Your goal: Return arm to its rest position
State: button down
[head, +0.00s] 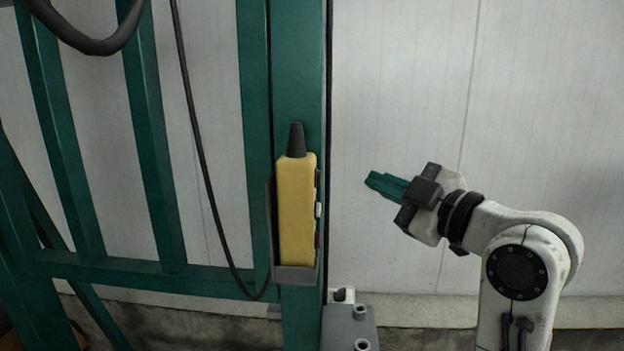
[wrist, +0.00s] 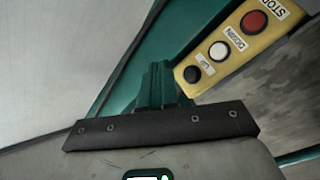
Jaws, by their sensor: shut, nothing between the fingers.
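My gripper (head: 374,181) is at the right of the head view, in front of the white wall panels, with its green fingers pointing left. The fingers are shut with nothing between them. In the wrist view the gripper (wrist: 158,68) shows its green fingers together above a dark bar. My white arm (head: 545,225) rises from the lower right and bends at the elbow. The gripper is apart from everything around it in the head view.
A yellow control pendant (head: 297,210) sits in a grey holder on a green post (head: 300,75), left of my gripper. Its red, white and black buttons show in the wrist view (wrist: 227,47). A black cable (head: 200,150) hangs at left. The wall (head: 400,80) is behind.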

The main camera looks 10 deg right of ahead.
jog(key=s+d+f+m+g+h, duration=0.1)
jog(key=s+f+m+g+h, duration=0.15)
jog(key=f, duration=0.85)
jog(key=s+d+f+m+g+h, duration=0.1)
jog(key=s+f+m+g, duration=0.2)
jog(key=f, duration=0.7)
jog(key=s+d+f+m+g+h, duration=0.1)
jog(key=s+f+m+g+h, duration=0.2)
jog(key=f, duration=0.8)
jog(key=s+d+f+m+g, duration=0.1)
jog(key=s+f+m+g, duration=0.1)
jog(key=s+f, duration=0.4)
jog(key=s+d+f+m+g+h, duration=0.1)
jog(key=s+f, duration=0.5)
jog(key=s, duration=0.7)
jog(key=s+d+f+m+g+h, duration=0.1)
jog(key=s+f+m+g, duration=0.3)
jog(key=s, duration=0.5)
notch_tip(320, 180, down, 3)
jog(key=shift+s+r, duration=0.1)
jog(key=shift+s, duration=0.1)
